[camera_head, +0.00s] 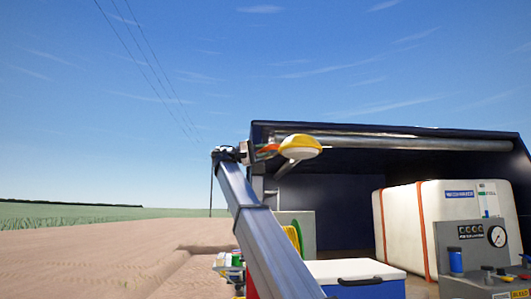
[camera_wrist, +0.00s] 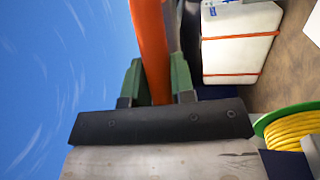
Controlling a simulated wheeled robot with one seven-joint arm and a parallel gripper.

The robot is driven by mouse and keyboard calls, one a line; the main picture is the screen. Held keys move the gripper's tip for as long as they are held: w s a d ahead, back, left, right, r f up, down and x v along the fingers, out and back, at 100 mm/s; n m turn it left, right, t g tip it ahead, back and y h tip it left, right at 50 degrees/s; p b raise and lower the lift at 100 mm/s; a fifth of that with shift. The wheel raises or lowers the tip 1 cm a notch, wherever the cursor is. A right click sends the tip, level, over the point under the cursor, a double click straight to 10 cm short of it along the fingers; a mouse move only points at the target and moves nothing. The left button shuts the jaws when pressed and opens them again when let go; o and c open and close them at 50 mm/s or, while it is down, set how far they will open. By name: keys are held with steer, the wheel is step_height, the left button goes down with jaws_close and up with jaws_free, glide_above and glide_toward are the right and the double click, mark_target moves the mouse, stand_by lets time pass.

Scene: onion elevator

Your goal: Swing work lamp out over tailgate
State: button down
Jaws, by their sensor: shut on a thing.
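The work lamp (camera_head: 299,146) has a yellow housing and a pale lens underneath. It hangs at the upper left front of the dark vehicle body in the head view. An orange bar (camera_head: 267,149) runs from its left side. My gripper (camera_head: 256,151) is at that bar, at the top of my raised arm. In the wrist view my gripper (camera_wrist: 156,76) has its green fingers on both sides of the orange bar (camera_wrist: 150,40), shut on it. The lamp head is not clearly visible in the wrist view. No tailgate can be made out clearly.
A white tank (camera_head: 450,215) with orange straps stands inside the vehicle body. A gauge panel (camera_head: 480,255) is at the lower right. A blue cooler with a white lid (camera_head: 350,271) and a yellow hose reel (camera_wrist: 285,131) stand below. Open sky and field lie left.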

steer(key=c, duration=1)
jaws_free()
steer(key=shift+o, duration=0.2)
steer(key=w+v, duration=0.1)
steer(key=v, duration=0.9)
steer(key=shift+s+a, duration=0.35)
steer(key=shift+s, duration=0.15)
steer(key=shift+f, duration=0.1)
